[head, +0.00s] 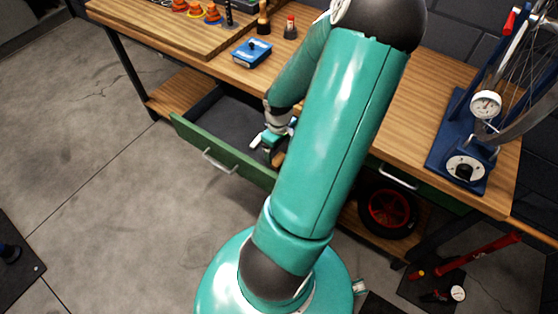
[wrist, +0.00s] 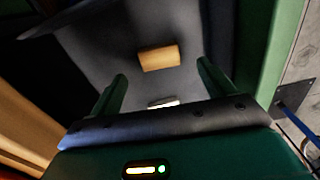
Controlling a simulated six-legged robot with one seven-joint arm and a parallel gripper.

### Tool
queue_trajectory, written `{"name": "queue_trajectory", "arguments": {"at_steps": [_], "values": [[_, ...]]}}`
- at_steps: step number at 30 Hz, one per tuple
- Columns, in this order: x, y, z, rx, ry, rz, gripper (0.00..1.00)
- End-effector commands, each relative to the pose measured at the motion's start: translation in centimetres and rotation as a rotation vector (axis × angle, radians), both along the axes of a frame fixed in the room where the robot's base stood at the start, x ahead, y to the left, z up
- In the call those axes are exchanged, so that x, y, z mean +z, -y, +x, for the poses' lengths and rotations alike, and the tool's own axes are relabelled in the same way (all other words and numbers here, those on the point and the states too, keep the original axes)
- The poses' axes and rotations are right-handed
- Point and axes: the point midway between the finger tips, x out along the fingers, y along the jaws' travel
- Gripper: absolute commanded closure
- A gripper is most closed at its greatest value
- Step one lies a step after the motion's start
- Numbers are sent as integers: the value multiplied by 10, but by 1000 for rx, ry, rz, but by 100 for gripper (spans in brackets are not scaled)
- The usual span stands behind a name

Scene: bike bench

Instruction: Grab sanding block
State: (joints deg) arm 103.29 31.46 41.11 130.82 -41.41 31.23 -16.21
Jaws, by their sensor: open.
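A tan, wood-coloured block (wrist: 160,57), which looks like the sanding block, lies on the grey floor of the open drawer (wrist: 92,50). My gripper (wrist: 162,70) is open and empty, with its two green fingers apart on either side of the block's line. The block is beyond the fingertips and not touched, as far as I can see. In the head view my gripper (head: 264,140) is at the green-fronted drawer (head: 236,157), over its right part. The block does not show there; my arm covers part of the drawer.
A small pale item (wrist: 163,103) shows between the finger bases. The wooden bench top (head: 225,62) above the drawer carries a blue box-like tool (head: 251,53), bottles and orange cones. A wheel stand (head: 462,140) is at the right.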

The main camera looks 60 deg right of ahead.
Motion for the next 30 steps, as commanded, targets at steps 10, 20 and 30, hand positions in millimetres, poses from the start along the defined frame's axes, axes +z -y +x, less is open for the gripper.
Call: {"name": "queue_trajectory", "arguments": {"at_steps": [10, 20, 30], "values": [[-33, -1, 1, 2, 1, 4, 18], [-56, 1, 0, -1, 0, -1, 18], [-56, 1, 0, -1, 0, -1, 59]]}}
